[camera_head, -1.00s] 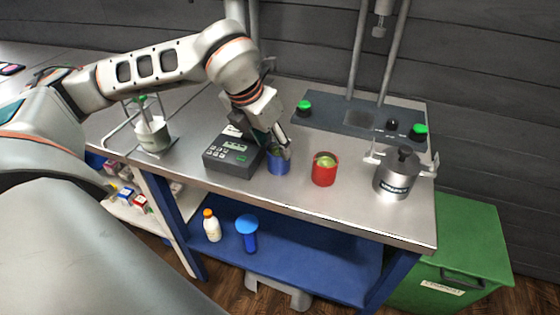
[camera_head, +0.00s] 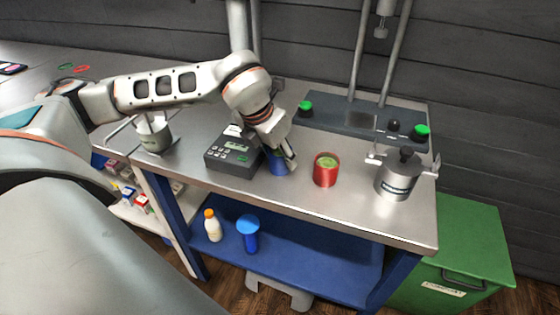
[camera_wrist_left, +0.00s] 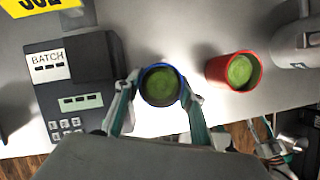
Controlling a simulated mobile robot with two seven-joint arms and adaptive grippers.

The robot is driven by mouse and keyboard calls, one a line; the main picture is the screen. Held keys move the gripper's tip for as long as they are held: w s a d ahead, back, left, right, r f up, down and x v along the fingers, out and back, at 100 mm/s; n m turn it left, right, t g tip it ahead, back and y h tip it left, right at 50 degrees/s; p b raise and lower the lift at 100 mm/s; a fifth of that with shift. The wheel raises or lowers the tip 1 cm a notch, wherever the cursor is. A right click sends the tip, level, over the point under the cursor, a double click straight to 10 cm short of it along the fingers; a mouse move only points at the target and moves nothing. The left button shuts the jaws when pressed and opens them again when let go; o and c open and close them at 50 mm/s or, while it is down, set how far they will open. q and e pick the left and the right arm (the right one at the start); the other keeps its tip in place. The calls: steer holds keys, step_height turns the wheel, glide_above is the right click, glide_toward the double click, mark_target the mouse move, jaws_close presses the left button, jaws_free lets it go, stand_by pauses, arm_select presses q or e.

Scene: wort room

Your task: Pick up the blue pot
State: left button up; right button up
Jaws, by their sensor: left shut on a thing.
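The blue pot (camera_head: 277,166) stands on the steel bench between the batch device and the red pot, partly hidden by my gripper in the head view. In the left wrist view the blue pot (camera_wrist_left: 160,66) shows its blue rim and green contents. My left gripper (camera_head: 287,163) is above and around it. In the wrist view the fingers of my left gripper (camera_wrist_left: 160,92) lie on both sides of the pot, shut on it. Whether the pot touches the bench is hard to tell.
A red pot (camera_head: 326,170) with green contents stands close to the right. A grey batch device (camera_head: 233,156) stands close to the left. A lidded steel pot (camera_head: 396,180) is further right. The bench's front edge (camera_head: 300,211) is near.

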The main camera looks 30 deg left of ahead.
arm_select(q)
steer(key=shift+r, duration=0.15)
step_height(320, 180, up, 20)
steer(key=p, duration=0.2)
stand_by(0.3)
stand_by(1.9)
